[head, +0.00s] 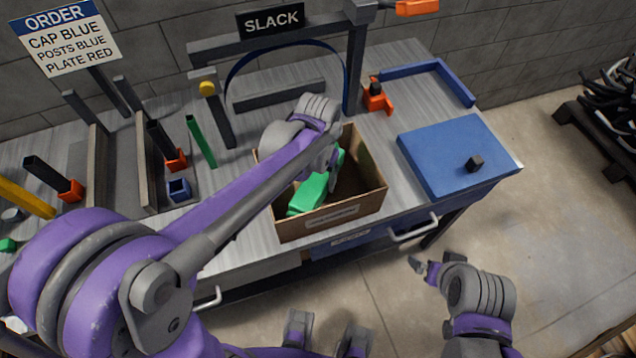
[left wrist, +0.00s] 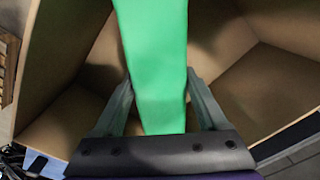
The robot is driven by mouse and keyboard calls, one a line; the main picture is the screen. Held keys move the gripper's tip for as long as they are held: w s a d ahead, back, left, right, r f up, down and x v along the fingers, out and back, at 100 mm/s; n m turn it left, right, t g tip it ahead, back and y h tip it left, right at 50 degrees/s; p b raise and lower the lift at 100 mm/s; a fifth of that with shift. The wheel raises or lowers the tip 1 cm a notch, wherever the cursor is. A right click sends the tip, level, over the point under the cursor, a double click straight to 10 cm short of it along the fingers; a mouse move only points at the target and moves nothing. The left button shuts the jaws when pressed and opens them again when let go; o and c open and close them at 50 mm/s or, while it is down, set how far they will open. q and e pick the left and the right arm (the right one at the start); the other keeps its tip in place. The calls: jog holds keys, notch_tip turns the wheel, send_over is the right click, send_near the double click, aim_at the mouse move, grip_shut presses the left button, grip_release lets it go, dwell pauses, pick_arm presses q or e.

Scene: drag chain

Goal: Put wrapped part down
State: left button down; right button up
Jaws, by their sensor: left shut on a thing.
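The wrapped part (head: 313,192) is a long green block. It lies at a slant inside an open cardboard box (head: 357,207) at the front of the bench. My left gripper (head: 334,168) reaches down into the box and is shut on the wrapped part. In the left wrist view, the wrapped part (left wrist: 155,60) passes between the two fingers, with the box walls (left wrist: 262,90) around it. I cannot tell whether the part touches the box floor. My right gripper (head: 424,266) is in front of the bench, away from the box; its jaw opening is unclear.
A blue panel with a black knob (head: 450,150) lies right of the box. A dark frame with a SLACK sign (head: 270,20) stands behind it. An orange holder (head: 378,98), a green post (head: 200,140) and a blue socket (head: 179,190) are nearby on the grey bench.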

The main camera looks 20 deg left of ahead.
aim_at(318, 185)
pick_arm(q)
jog(key=shift+f, duration=1.35)
jog(key=shift+f, duration=0.2)
grip_release()
jog(key=shift+r, duration=0.1)
jog(key=shift+r, duration=0.25)
notch_tip(318, 185, up, 12)
jog(key=shift+f+p, duration=0.1)
jog(key=shift+p, duration=0.4)
